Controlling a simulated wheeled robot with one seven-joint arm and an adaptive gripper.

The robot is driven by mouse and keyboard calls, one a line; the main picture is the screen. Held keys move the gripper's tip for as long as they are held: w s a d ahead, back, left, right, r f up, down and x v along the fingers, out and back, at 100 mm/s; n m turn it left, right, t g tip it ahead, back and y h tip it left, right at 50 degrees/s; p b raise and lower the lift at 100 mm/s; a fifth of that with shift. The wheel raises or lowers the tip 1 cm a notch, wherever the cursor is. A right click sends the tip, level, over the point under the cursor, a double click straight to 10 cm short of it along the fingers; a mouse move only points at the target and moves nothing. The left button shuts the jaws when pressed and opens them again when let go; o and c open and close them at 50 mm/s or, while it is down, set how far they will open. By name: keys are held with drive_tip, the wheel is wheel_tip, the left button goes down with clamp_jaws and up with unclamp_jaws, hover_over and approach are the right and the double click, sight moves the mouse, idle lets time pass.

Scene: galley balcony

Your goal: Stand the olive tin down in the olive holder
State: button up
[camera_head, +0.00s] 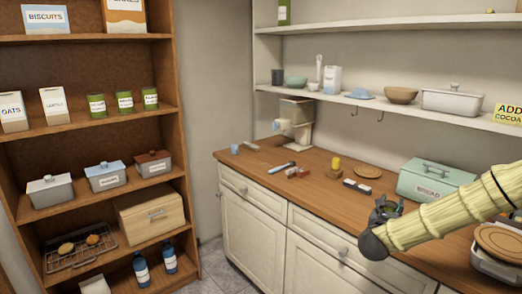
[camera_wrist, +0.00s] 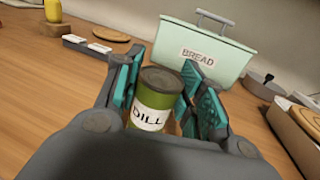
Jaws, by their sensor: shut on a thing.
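My gripper (camera_head: 387,210) is over the counter's front edge, left of the bread box. In the wrist view its teal-padded fingers (camera_wrist: 163,82) stand either side of a green tin (camera_wrist: 158,82) with a dark lid and a white label that reads "DILL"; it is shut on this tin. The tin is roughly upright, tilted slightly in the picture, and its lower part is hidden by the gripper. No label saying olive is readable on it. I cannot identify an olive holder for sure; a small wooden block (camera_head: 334,173) with a yellow thing on it stands on the counter.
A wooden counter (camera_head: 310,190) carries a dark tray with white pieces (camera_head: 357,186), a round board (camera_head: 368,171) and a pale green bread box (camera_head: 432,180). Several green tins (camera_head: 125,103) stand on the left shelf unit. Some bare counter lies left of the dark tray.

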sight(391, 204)
drive_tip(key=shift+r, duration=2.8)
